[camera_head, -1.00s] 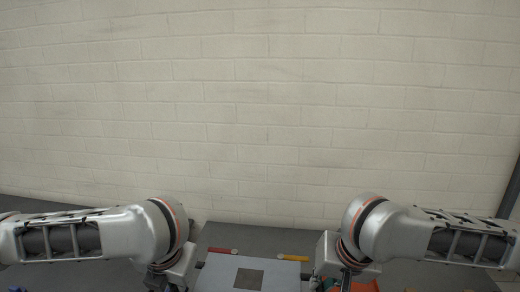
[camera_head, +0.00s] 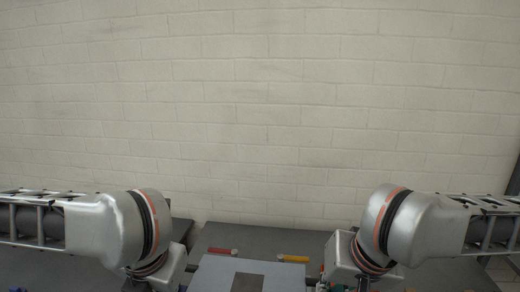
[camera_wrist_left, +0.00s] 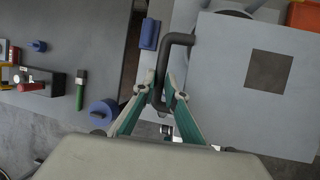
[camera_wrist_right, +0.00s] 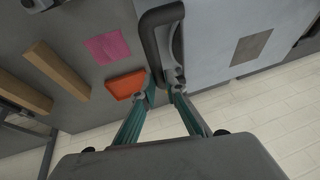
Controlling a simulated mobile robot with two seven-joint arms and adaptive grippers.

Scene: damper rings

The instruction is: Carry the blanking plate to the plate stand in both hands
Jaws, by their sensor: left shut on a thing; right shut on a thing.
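The blanking plate (camera_head: 215,272) is a light grey sheet with a dark square in its middle, low in the head view. It also shows in the left wrist view (camera_wrist_left: 222,75) and the right wrist view (camera_wrist_right: 215,45). Each side has a dark bar handle. My left gripper (camera_wrist_left: 166,97) is shut on the handle (camera_wrist_left: 162,65) at one side. My right gripper (camera_wrist_right: 164,84) is shut on the opposite handle (camera_wrist_right: 152,40). The plate's near part is cut off in the head view. I cannot make out the plate stand.
A red-handled tool (camera_head: 222,251) and a yellow-handled one (camera_head: 293,258) lie on the table beyond the plate. An orange tray (camera_wrist_right: 125,84), pink cloth (camera_wrist_right: 104,47) and wooden bars (camera_wrist_right: 56,70) lie near the right gripper. Blue parts (camera_wrist_left: 103,112) and a green-handled tool (camera_wrist_left: 80,90) lie near the left.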

